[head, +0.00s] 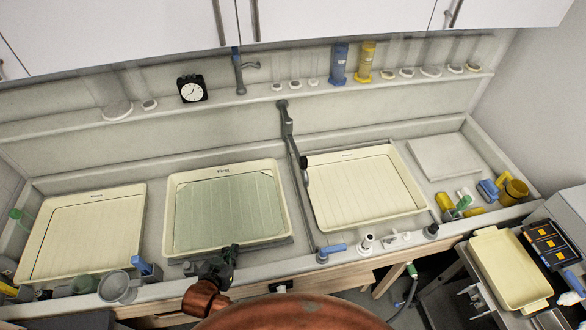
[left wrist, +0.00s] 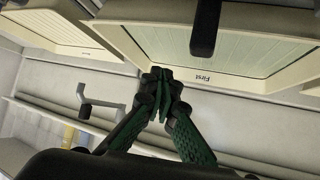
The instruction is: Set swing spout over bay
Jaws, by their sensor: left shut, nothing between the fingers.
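A grey swing spout (head: 287,122) stands at the back between the middle and right trays; a long grey pipe runs from it toward the front. A second grey tap with a blue top (head: 239,72) stands further back on the shelf. A bent grey spout (left wrist: 97,108) shows in the left wrist view; I cannot tell which one it is. My left gripper (head: 233,250) is at the front edge of the middle tray (head: 285,200), labelled "First". In the left wrist view, its dark green fingers (left wrist: 160,76) are closed together, empty. My right gripper is not in view.
The left tray (head: 85,235) and right tray (head: 365,190) flank the middle one in the long sink. A blue-handled tap (head: 333,248) and small white fittings (head: 367,243) line the front edge. A clock (head: 191,88) and blue and yellow cylinders (head: 339,65) stand on the back shelf.

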